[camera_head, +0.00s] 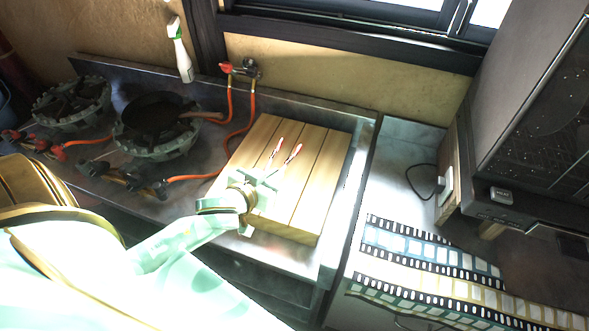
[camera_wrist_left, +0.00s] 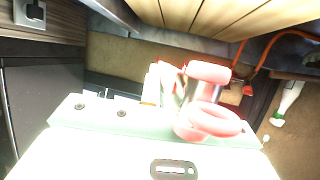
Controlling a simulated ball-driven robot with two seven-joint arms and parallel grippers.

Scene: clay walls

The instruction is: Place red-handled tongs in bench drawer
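My left gripper (camera_head: 264,184) is over the slatted wooden board on the bench. The red-handled tongs (camera_head: 285,153) stick out from it, with the two red handles pointing away from me and spread apart. In the left wrist view the tongs (camera_wrist_left: 205,93) show large and close in front of the gripper's palm, clear of the board, so the gripper appears shut on them. The fingertips and the rest of the tongs are mostly hidden. The bench front (camera_head: 262,268) is dark and partly behind my arm; I cannot make out the drawer clearly. My right gripper is not in view.
The wooden board (camera_head: 318,185) lies on the metal bench. Two gas burners (camera_head: 158,125) stand to the left, one holding a dark pan, with orange hoses (camera_head: 251,112) behind. A spray bottle (camera_head: 180,50) is near the wall. A film-strip-patterned surface (camera_head: 430,262) is at right.

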